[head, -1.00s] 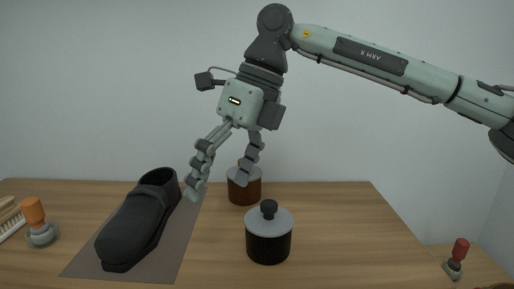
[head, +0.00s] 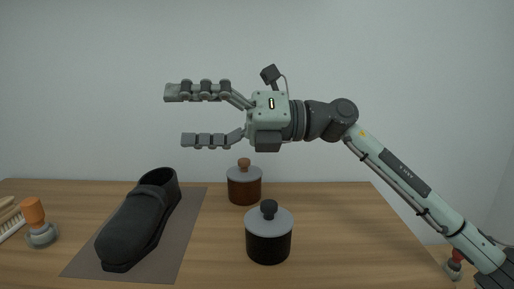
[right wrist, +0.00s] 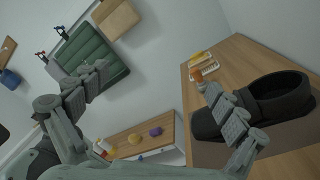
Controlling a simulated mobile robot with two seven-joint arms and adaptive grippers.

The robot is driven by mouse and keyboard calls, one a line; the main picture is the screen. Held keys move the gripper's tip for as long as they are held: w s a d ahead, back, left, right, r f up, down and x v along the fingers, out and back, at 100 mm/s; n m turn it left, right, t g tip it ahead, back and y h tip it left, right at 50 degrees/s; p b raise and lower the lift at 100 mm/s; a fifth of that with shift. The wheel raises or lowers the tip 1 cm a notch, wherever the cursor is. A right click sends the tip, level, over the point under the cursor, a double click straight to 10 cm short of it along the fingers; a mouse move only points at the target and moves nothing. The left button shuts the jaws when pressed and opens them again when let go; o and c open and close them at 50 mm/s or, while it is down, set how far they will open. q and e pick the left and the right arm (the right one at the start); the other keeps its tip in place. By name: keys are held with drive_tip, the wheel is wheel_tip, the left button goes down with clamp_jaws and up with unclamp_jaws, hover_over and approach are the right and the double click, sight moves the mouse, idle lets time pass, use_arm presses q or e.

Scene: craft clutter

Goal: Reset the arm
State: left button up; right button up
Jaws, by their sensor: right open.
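My right gripper (head: 190,115) is in the air above the table, fingers pointing left in the head view, open and empty. In the right wrist view its two fingers (right wrist: 158,100) are spread wide with nothing between them. Its arm comes in from the lower right. My left gripper is not in view.
A black shoe (head: 142,222) lies on a grey mat (head: 188,232) on the wooden table (head: 345,225). Two lidded jars, one brown (head: 244,186) and one black (head: 269,240), stand right of it. An orange-handled tool (head: 36,220) and a brush (head: 10,222) are at left.

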drive_tip(key=w+d+m+t, duration=0.6)
drive_tip(key=d+m+t, duration=0.1)
drive_tip(key=d+t, duration=0.25)
drive_tip(key=w+d+m+t, duration=0.6)
drive_tip(key=d+m+t, duration=0.15)
drive_tip(key=d, duration=0.25)
drive_tip(key=d+f+m+t+h, duration=0.2)
drive_tip(key=d+f+m+h, duration=0.1)
drive_tip(key=d+h, duration=0.3)
drive_tip(key=d+f+m+t+h, duration=0.3)
drive_tip(key=d+m+h, duration=0.3)
drive_tip(key=d, duration=0.5)
drive_tip(key=d+f+m+t+h, duration=0.2)
drive_tip(key=d+f+m+h, duration=0.3)
drive_tip(key=d, duration=0.3)
drive_tip(key=shift+w+d+h, duration=0.3)
drive_tip(key=shift+d+h, duration=0.1)
drive_tip(key=shift+h, duration=0.3)
drive_tip(key=shift+f, duration=0.1)
